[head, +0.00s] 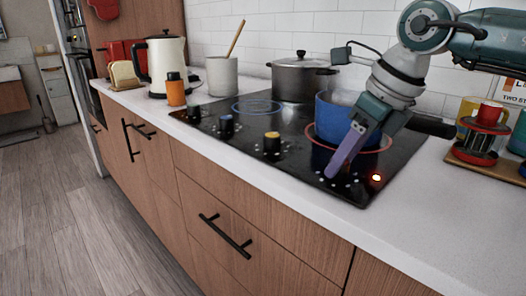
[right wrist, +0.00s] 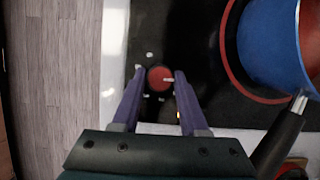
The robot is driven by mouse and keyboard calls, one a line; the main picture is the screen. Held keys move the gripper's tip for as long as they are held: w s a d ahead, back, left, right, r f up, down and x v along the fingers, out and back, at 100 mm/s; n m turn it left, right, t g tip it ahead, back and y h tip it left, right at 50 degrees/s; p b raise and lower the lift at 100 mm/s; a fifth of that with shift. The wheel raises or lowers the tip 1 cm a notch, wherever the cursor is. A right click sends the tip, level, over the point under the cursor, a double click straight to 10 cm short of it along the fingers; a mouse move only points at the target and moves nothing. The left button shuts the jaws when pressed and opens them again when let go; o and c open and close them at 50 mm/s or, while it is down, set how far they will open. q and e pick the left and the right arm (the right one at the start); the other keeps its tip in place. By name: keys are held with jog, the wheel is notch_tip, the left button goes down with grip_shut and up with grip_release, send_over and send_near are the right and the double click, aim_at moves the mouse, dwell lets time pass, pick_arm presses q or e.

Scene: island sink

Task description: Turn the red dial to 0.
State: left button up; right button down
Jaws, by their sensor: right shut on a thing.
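The red dial (right wrist: 158,77) sits on the black cooktop between the two purple fingers of my right gripper (right wrist: 160,76) in the right wrist view. A pale pointer mark on the dial points to the right in that view, and small white marks surround it. In the head view my right gripper (head: 338,168) reaches down to the cooktop's front edge and hides the dial. The gripper is shut on the dial. A red light (head: 376,177) glows on the cooktop just right of the gripper. My left gripper is not in view.
A blue pot (head: 335,115) stands on a red-ringed burner (right wrist: 232,65) close behind my right gripper. Yellow (head: 272,142) and blue (head: 226,124) dials line the cooktop's front. A grey lidded pot (head: 300,80) stands behind. The white counter (head: 400,235) in front is clear.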

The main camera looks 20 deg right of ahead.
jog(key=shift+c, duration=2.2)
grip_release()
jog(key=v, duration=1)
jog(key=shift+w, duration=0.1)
